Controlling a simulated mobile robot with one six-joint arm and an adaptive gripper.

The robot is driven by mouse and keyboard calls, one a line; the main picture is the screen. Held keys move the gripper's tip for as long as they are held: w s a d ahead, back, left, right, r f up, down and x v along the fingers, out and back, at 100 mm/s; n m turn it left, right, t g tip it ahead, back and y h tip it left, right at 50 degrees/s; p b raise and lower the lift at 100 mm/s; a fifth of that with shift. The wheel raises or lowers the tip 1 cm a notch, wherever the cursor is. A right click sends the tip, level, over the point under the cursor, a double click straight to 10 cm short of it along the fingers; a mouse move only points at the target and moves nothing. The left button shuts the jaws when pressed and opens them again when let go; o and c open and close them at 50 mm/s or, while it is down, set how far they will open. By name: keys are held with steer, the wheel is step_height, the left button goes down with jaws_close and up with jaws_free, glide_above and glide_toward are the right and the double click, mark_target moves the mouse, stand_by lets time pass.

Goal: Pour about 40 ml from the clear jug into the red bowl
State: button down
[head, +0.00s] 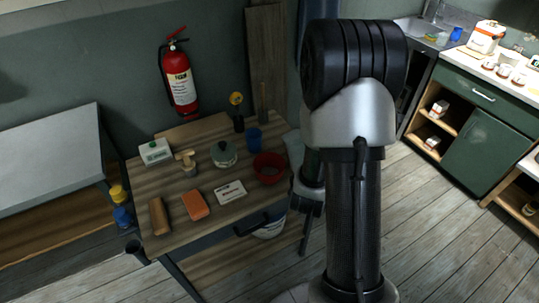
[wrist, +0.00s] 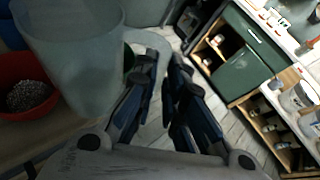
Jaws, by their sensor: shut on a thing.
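The clear jug (wrist: 72,60) fills the upper left of the wrist view, pale and see-through. My gripper (wrist: 158,72) is shut on its handle (wrist: 150,42), at the jug's right side. In the head view the jug (head: 293,146) shows as a pale shape at the table's right edge, partly hidden by my arm. The red bowl (head: 269,168) stands on the table just left of the jug. In the wrist view the bowl (wrist: 12,72) holds grey, grainy stuff and is partly behind the jug. No stream shows. The jug's fill level cannot be told.
On the wooden table (head: 170,225) stand a blue cup (head: 254,138), a lidded glass jar (head: 224,154), an orange sponge (head: 195,204), a white card (head: 230,192) and a carton (head: 155,151). A white bucket (head: 270,229) is below the table's right edge. A green cabinet (head: 480,150) stands at right.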

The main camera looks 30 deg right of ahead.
mark_target(292, 147)
steer(key=w+a+n+p, duration=0.1)
steer(key=w+a+r+n+g+h+p, duration=0.1)
steer(key=p, duration=0.1)
steer(key=w+a+r+n+p, duration=0.1)
steer(key=a+p, duration=0.1)
steer(key=shift+w+a+n+h, duration=0.1)
steer(key=shift+w+n+h, duration=0.3)
steer(key=shift+w+a+f+n+g+h+p, duration=0.15)
steer(key=shift+w+a+n+g+h+p, duration=0.1)
steer(key=shift+w+a+n+h, duration=0.4)
steer(key=shift+w+a+f+n+g+h+p, duration=0.15)
steer(key=shift+w+a+n+g+h, duration=0.15)
steer(key=shift+n, duration=0.55)
steer(key=shift+w+a+n, duration=0.2)
steer(key=shift+a+n, duration=0.05)
steer(key=shift+n, duration=0.05)
